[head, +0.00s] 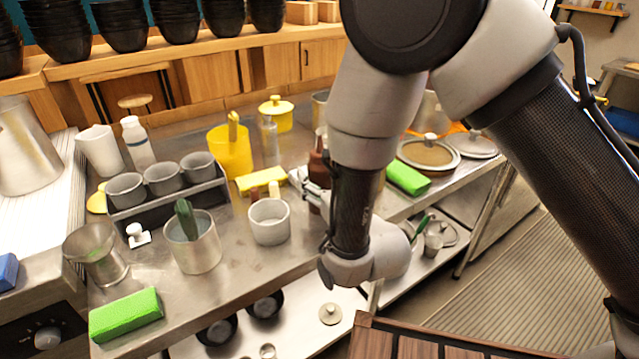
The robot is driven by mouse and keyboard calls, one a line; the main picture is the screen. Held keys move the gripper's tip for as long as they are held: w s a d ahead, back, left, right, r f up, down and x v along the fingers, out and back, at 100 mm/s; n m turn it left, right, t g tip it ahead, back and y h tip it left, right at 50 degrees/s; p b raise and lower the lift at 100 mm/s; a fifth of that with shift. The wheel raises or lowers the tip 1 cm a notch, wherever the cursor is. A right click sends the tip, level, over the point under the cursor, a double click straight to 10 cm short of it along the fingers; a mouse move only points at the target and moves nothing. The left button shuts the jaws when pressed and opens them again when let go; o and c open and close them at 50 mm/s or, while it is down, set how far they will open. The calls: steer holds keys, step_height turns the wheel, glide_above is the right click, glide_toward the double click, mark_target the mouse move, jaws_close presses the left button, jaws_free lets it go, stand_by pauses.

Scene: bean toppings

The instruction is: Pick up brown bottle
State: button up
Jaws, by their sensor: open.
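A brown bottle (317,163) stands on the steel counter near the middle of the head view. My arm's forearm and wrist cover its right side, so only part of it shows. My gripper (303,182) is at the bottle, with pale fingers reaching in from the right at about its mid-height. The gripper is open. I cannot tell whether the fingers touch the bottle or are around it.
A grey pot (269,222) with small bottles behind it stands close left of my gripper. A yellow block (262,179) lies behind it, near a yellow pitcher (231,150). A green sponge (408,178) and lidded pans (428,154) lie to the right.

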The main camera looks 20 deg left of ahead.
mark_target(320, 140)
steer(key=c, duration=0.5)
steer(key=shift+r, duration=0.1)
step_height(320, 140, up, 10)
steer(key=shift+f, duration=0.1)
stand_by(0.6)
steer(key=shift+o, duration=0.5)
steer(key=shift+a, duration=0.1)
stand_by(0.5)
